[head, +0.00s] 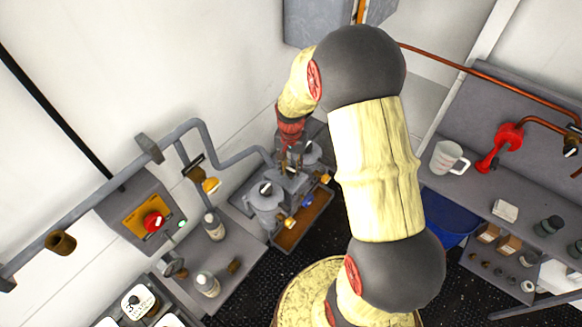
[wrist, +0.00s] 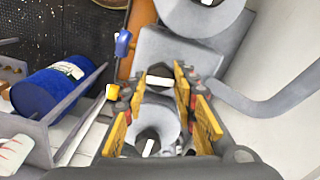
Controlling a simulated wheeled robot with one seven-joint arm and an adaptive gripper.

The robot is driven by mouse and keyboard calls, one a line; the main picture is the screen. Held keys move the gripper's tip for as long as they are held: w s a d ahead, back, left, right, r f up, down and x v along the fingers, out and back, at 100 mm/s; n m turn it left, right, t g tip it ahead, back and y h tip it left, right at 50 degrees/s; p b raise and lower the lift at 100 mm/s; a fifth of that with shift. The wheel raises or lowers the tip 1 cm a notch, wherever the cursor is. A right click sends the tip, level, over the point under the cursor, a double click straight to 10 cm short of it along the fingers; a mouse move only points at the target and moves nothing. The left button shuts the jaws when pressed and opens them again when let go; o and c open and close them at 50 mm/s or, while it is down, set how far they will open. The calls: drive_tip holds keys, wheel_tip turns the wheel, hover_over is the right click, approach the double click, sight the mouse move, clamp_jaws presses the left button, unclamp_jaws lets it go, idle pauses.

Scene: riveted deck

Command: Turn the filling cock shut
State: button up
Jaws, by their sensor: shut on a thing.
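A grey twin-canister unit (head: 265,207) stands over a brown tray on the left bench; its canisters and middle block (wrist: 172,52) show in the wrist view. My gripper (head: 291,160) points down at the middle of this unit. In the wrist view my gripper (wrist: 159,88) has its yellow-padded fingers closed on a small dark piece with a pale top, apparently the filling cock (wrist: 159,79). The fingers hide most of it, and I cannot tell its turn angle. A blue handle (wrist: 122,43) and a yellow handle (wrist: 113,91) sit apart from the fingers.
A grey pipe (wrist: 255,100) runs close beside the unit. White bottles (head: 213,226) and a red-knobbed panel (head: 153,221) are at left.

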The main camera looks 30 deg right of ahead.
sight(291, 169)
drive_tip(key=shift+m, duration=0.8)
drive_tip(key=o, duration=1.1)
drive_tip(key=shift+o, duration=0.3)
wheel_tip(291, 169, up, 12)
